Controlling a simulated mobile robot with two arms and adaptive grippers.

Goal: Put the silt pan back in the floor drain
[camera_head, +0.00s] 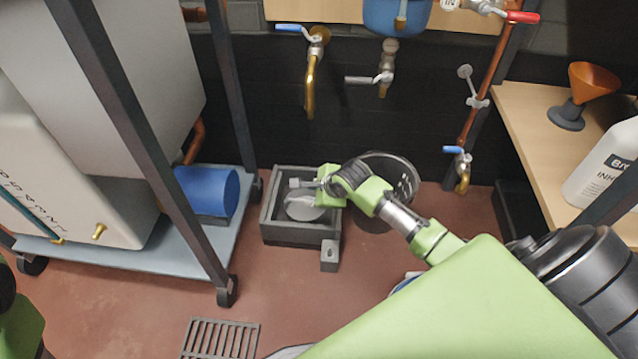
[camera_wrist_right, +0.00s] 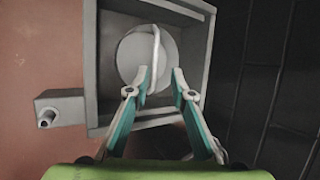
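A grey square open box with a small side outlet, which looks like the floor drain (camera_head: 270,229), stands near the back wall. It fills the upper middle of the right wrist view (camera_wrist_right: 103,60). The silt pan (camera_head: 304,209), a round light grey pan with a thin upright handle, shows inside the box's walls; in the right wrist view (camera_wrist_right: 134,58) the handle crosses its right part. How deep it sits I cannot tell. My right gripper (camera_wrist_right: 164,72) is over the pan with its fingers apart, the handle close to the left fingertip. My left gripper is not in view.
A slotted grate (camera_head: 220,338) lies on the floor in front. A dark bucket (camera_head: 372,217) stands just right of the box. A wheeled rack (camera_head: 215,250) is on the left, with a blue cylinder (camera_head: 208,191). Brass taps (camera_head: 311,80) hang above; a wooden bench (camera_head: 530,125) is right.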

